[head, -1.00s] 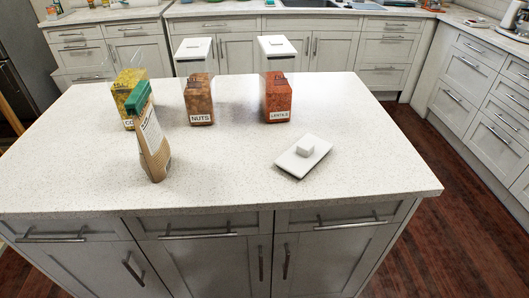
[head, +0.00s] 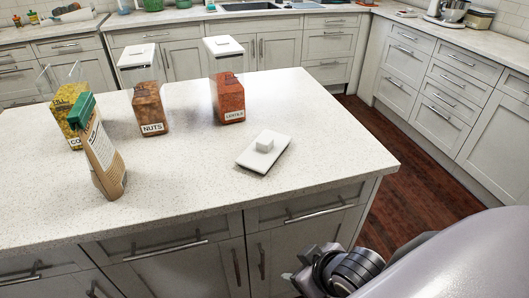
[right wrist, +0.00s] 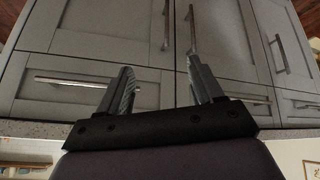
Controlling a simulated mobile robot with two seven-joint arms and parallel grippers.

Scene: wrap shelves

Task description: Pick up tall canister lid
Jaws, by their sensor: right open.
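The white canister lid (head: 264,151) with a square knob lies loose on the island countertop (head: 330,120), near its front right edge. My right gripper (head: 308,275) shows at the bottom right of the head view, below the countertop and in front of the cabinet doors, apart from the lid. In the right wrist view the right gripper (right wrist: 160,85) has its two fingers spread with nothing between them, facing grey cabinet doors. My left gripper is not in view.
On the island stand a canister marked NUTS (head: 149,108), a canister marked LENTILS (head: 228,97), both with white lids, an open yellow-filled canister (head: 68,105), and a paper bag with green top (head: 100,150). The counter right of the lid is clear.

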